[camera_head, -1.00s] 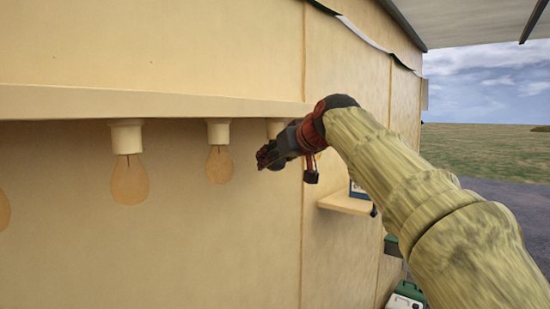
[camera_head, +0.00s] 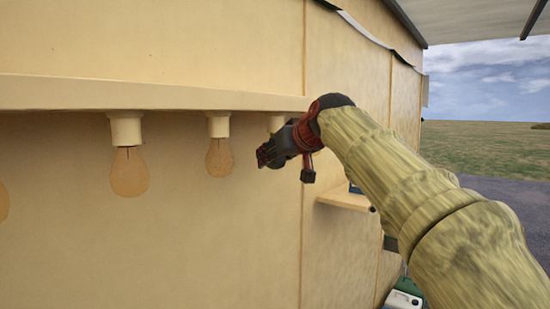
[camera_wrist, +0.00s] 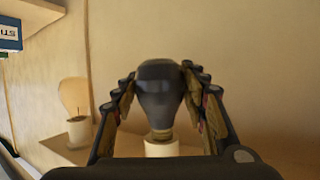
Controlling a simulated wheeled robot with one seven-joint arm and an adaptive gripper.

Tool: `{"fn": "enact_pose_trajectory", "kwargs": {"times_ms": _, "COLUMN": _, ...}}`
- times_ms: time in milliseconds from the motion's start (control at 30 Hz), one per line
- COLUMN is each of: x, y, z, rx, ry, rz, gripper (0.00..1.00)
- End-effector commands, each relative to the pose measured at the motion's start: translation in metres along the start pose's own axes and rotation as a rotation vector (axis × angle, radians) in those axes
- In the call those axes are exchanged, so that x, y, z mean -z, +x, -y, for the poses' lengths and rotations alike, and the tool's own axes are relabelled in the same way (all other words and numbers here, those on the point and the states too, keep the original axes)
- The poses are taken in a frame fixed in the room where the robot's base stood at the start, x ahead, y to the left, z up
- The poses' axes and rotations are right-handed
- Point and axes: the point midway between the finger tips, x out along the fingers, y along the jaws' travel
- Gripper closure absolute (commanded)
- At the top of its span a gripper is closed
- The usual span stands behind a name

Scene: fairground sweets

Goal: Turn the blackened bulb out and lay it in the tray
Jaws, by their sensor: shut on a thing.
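The blackened bulb (camera_wrist: 160,92) is dark grey in the wrist view, which appears upside down. It stands between the two fingers of my gripper (camera_wrist: 162,95), which are shut on its glass. Its brass-coloured neck meets a white socket (camera_wrist: 162,148); I cannot tell how far it is screwed in. In the head view my gripper (camera_head: 268,154) is just under the third socket (camera_head: 276,122) on the ledge and hides the bulb. I cannot make out the tray in either view.
Clear bulbs (camera_head: 129,172) (camera_head: 219,157) hang from the ledge (camera_head: 150,92) to the left. Another clear bulb (camera_wrist: 74,96) shows in the wrist view. A small wall shelf (camera_head: 343,201) is below right of my gripper, with a partly hidden blue thing. A white and green box (camera_head: 404,298) is lower down.

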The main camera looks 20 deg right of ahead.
Motion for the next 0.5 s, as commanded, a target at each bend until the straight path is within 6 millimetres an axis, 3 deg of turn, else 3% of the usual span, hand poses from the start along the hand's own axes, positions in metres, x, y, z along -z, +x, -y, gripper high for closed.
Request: {"fn": "enact_pose_trajectory", "kwargs": {"times_ms": 500, "x": -0.014, "y": 0.006, "z": 0.0, "rx": 0.0, "ry": 0.0, "rz": 0.0, "gripper": 0.75}}
